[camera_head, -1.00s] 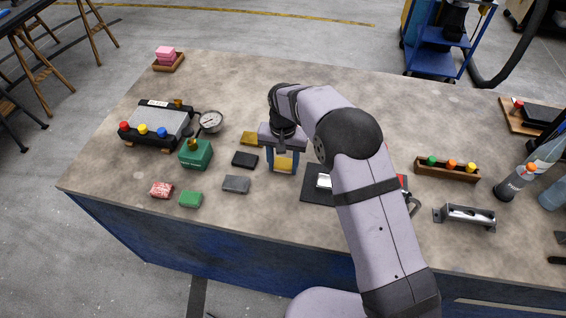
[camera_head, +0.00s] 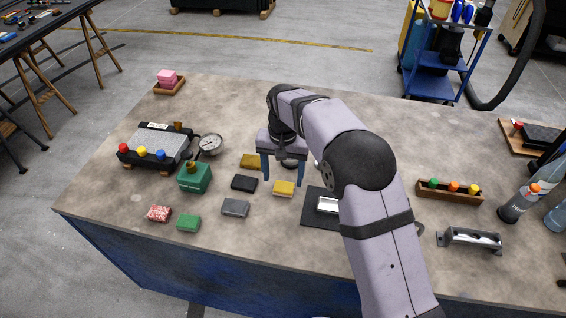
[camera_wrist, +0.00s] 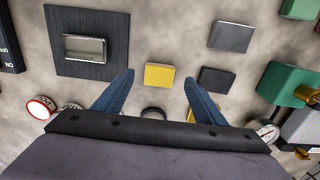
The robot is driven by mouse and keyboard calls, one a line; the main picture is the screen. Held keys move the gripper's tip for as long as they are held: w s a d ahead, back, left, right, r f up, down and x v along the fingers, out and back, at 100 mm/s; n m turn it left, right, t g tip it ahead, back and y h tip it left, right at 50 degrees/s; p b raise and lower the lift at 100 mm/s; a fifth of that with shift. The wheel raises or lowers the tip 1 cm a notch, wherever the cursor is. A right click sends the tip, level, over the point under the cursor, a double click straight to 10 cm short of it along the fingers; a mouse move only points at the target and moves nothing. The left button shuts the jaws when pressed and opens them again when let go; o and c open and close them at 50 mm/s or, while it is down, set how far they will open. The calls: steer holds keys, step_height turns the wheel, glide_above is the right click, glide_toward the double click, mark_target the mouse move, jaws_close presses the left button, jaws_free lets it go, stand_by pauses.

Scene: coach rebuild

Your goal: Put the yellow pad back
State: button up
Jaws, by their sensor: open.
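The yellow pad (camera_head: 284,188) lies flat on the bench, between the black pad (camera_head: 244,183) and the dark square mat (camera_head: 318,207) with a silver-framed piece on it. My gripper (camera_head: 283,182) is open and empty. In the head view its fingertips show just behind the yellow pad. In the wrist view the yellow pad (camera_wrist: 159,75) shows clear of both blue fingers, ahead of the gap between them (camera_wrist: 158,78). A darker mustard piece (camera_head: 250,161) lies to the left of my gripper.
A grey pad (camera_head: 235,207), green pad (camera_head: 188,222) and red speckled pad (camera_head: 158,213) lie towards the front left. A green block (camera_head: 195,177), gauge (camera_head: 210,144) and button box (camera_head: 155,145) stand left. A wooden rack (camera_head: 449,192) and metal bracket (camera_head: 469,240) stand right.

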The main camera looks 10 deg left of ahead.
mark_target(284, 190)
step_height(284, 190, up, 6)
steer(key=b, duration=0.1)
steer(key=shift+r, duration=0.2)
stand_by(0.4)
steer(key=s+d+r+p, duration=0.2)
steer(key=d+r, duration=0.1)
steer(key=d, duration=0.3)
steer(key=s+d+r+p, duration=0.1)
steer(key=s+d+r, duration=0.1)
steer(key=d, duration=0.5)
steer(key=s+d+t+p, duration=0.2)
steer(key=s+d, duration=0.7)
steer(key=s, duration=0.1)
steer(key=s+d+f+g+b, duration=0.2)
steer(key=s+d+f+b, duration=0.3)
steer(key=s+f, duration=0.4)
step_height(284, 190, down, 2)
steer(key=shift+d+f, duration=0.15)
steer(key=shift+f, duration=0.1)
